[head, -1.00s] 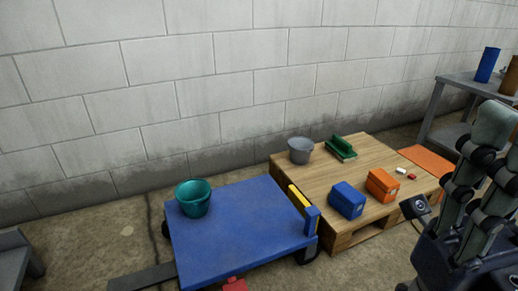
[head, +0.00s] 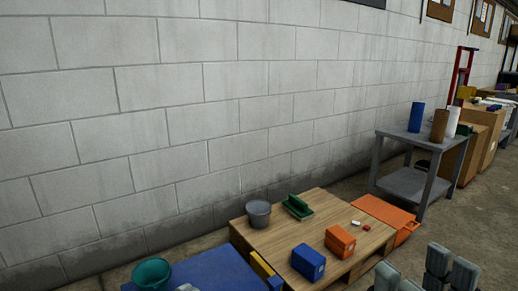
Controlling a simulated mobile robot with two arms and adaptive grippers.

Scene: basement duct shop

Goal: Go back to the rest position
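Pale grey parts of my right gripper (head: 425,274) show at the bottom right edge, in front of the floor and below the pallet. The picture's edge cuts them off, so I cannot tell whether it is open or shut. I see nothing held in the visible part. A small pale tip at the bottom edge, over the blue cart, may belong to my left gripper; the rest is out of view.
A blue platform cart (head: 210,271) carries a teal bucket (head: 151,274). Beside it, a wooden pallet (head: 283,239) holds a grey bucket (head: 258,214), a green tool (head: 298,206), a blue box (head: 308,262) and an orange box (head: 340,241). A grey table (head: 410,142) stands at right.

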